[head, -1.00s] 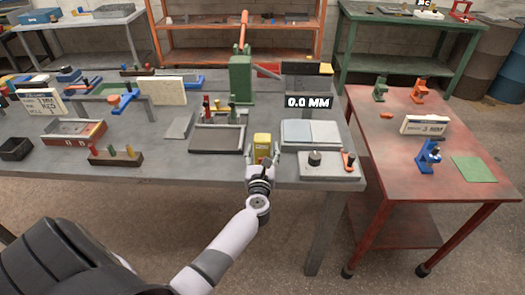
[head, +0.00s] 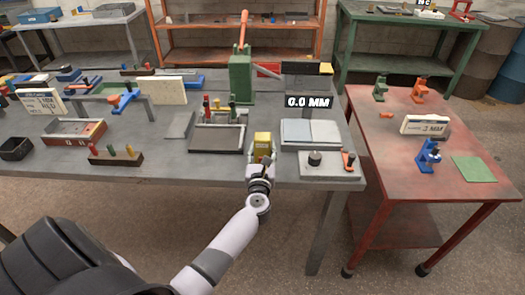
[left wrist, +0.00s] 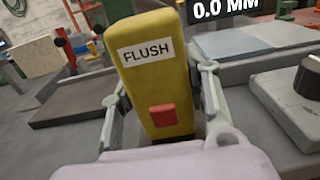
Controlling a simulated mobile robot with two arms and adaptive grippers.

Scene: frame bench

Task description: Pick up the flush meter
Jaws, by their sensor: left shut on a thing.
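The flush meter (head: 263,143) is a yellow upright block near the front edge of the grey bench. In the left wrist view the flush meter (left wrist: 158,85) fills the middle, with a white FLUSH label and a red square button. My left gripper (head: 261,160) is shut on it, with one finger against each side. The fingers also show in the left wrist view (left wrist: 160,100). The lower end of the meter is hidden behind my gripper, so I cannot tell whether it touches the bench. My right gripper is not in view.
A dark tray (head: 216,139) lies left of the meter. A grey two-tone plate (head: 310,133) and a control box with a black knob (head: 329,165) are close on the right. A green press (head: 241,80) and a 0.0 MM display (head: 309,102) stand behind.

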